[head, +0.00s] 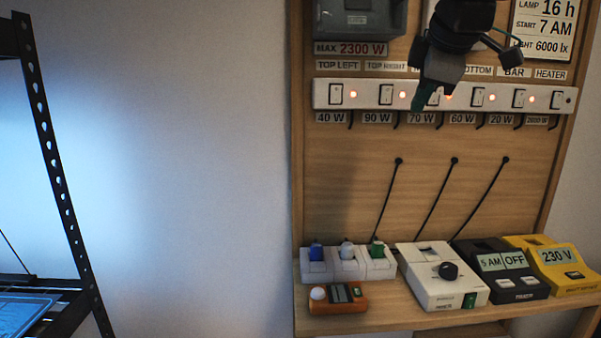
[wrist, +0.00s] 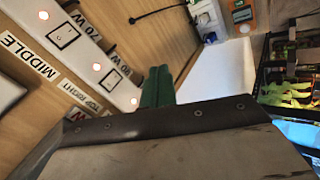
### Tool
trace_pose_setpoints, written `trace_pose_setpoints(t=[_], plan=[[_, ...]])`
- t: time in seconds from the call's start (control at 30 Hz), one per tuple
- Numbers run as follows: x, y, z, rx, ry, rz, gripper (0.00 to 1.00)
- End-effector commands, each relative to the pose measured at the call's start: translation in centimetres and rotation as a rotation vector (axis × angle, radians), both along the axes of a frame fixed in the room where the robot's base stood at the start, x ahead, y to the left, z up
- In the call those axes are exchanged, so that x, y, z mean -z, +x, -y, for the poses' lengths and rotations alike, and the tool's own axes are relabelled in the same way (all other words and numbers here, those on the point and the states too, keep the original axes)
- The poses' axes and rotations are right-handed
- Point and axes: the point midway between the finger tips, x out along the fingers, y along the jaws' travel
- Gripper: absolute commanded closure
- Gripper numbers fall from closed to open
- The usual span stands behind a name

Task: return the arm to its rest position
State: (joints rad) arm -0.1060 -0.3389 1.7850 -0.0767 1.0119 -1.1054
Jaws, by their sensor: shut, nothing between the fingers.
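My gripper (head: 421,98) hangs from the top of the head view, in front of the white switch strip (head: 388,95) on the wooden board. Its green fingertips cover part of the strip near the middle switches. In the wrist view the green fingers (wrist: 158,87) are together with nothing between them. The strip also shows in the wrist view (wrist: 75,48), left of the fingers. I cannot tell whether the fingers touch it. The part of the arm above the gripper is out of the head view.
Below, a wooden shelf (head: 393,318) holds an orange meter (head: 338,298), a white dial box (head: 436,276), a black timer (head: 508,268) and a yellow wattmeter (head: 556,264). Black cables cross the board. A dark metal rack (head: 55,165) stands at left. The wall between is clear.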

Motion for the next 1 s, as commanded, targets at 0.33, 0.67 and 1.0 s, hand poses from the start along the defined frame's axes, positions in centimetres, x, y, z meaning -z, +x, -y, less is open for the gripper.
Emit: trace_pose_setpoints(t=[0.33, 0.67, 1.0], plan=[[19.6, -16.3, 2.4, 0.866, 0.419, -0.411, 1.0], [28.0, -26.2, 3.4, 1.151, 0.472, -0.512, 1.0], [27.6, -26.1, 3.5, 1.15, 0.481, -0.497, 1.0]])
